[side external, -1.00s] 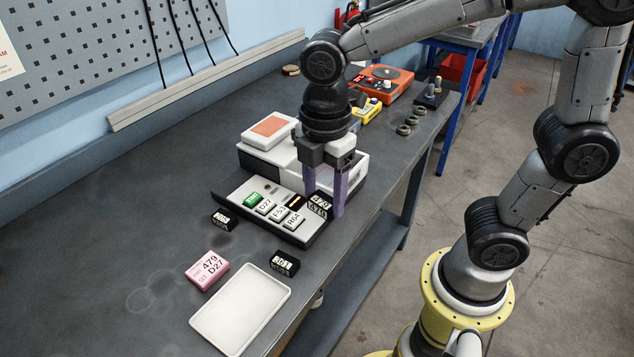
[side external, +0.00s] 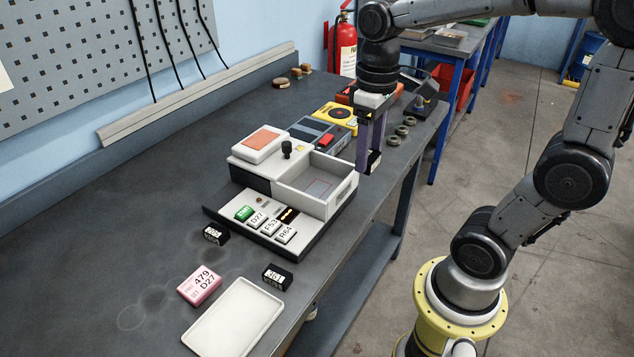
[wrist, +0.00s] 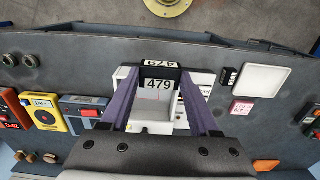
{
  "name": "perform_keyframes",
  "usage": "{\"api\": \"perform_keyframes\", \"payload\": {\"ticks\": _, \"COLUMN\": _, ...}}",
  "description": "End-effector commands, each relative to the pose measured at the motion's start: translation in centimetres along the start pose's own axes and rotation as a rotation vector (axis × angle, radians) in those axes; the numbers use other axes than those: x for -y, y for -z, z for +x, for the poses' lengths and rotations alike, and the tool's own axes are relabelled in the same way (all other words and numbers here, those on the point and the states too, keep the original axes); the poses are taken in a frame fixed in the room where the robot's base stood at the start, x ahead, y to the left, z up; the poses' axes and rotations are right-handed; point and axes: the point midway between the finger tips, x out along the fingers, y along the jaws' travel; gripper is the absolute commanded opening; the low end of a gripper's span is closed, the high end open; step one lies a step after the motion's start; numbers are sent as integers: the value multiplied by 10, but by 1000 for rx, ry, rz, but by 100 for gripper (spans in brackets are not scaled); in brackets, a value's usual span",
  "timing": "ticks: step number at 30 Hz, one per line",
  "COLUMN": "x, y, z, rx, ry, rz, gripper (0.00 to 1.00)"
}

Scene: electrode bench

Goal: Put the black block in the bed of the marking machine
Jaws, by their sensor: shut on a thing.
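My gripper (side external: 370,162) is shut on a black block (side external: 375,160), held up in the air just right of the marking machine (side external: 250,178). In the wrist view the block (wrist: 160,73) sits between the purple fingers and reads 479. The machine is white and dark, with an open-topped white bed (side external: 345,190) at its right side. The bed looks empty, with a faint outline on its floor. In the wrist view the bed (wrist: 152,126) shows partly behind the held block. A pink card (side external: 200,286) reading 479 D27 lies on the bench.
Two other black blocks (side external: 215,233) (side external: 277,277) lie on the bench near a white tray (side external: 233,318). A key panel (side external: 270,226) fronts the machine. Grey and yellow devices (side external: 336,117) stand behind it, with metal rings (side external: 401,130) near the bench edge. The bench's left side is clear.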

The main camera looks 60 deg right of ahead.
Motion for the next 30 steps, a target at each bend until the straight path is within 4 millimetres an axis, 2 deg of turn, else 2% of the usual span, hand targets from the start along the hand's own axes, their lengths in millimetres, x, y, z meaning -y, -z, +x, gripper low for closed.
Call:
{"api": "perform_keyframes", "payload": {"ticks": 9, "x": -12, "y": 70, "z": 32, "rx": 2, "ry": 0, "rz": -3, "gripper": 0}}
{"api": "perform_keyframes", "payload": {"ticks": 15, "x": -18, "y": 100, "z": 65, "rx": 4, "ry": 1, "rz": -3, "gripper": 0}}
{"api": "perform_keyframes", "payload": {"ticks": 25, "x": -21, "y": 122, "z": 91, "rx": 1, "ry": 0, "rz": -4, "gripper": 0}}
{"api": "perform_keyframes", "payload": {"ticks": 30, "x": -22, "y": 125, "z": 114, "rx": 2, "ry": 0, "rz": -4, "gripper": 0}}
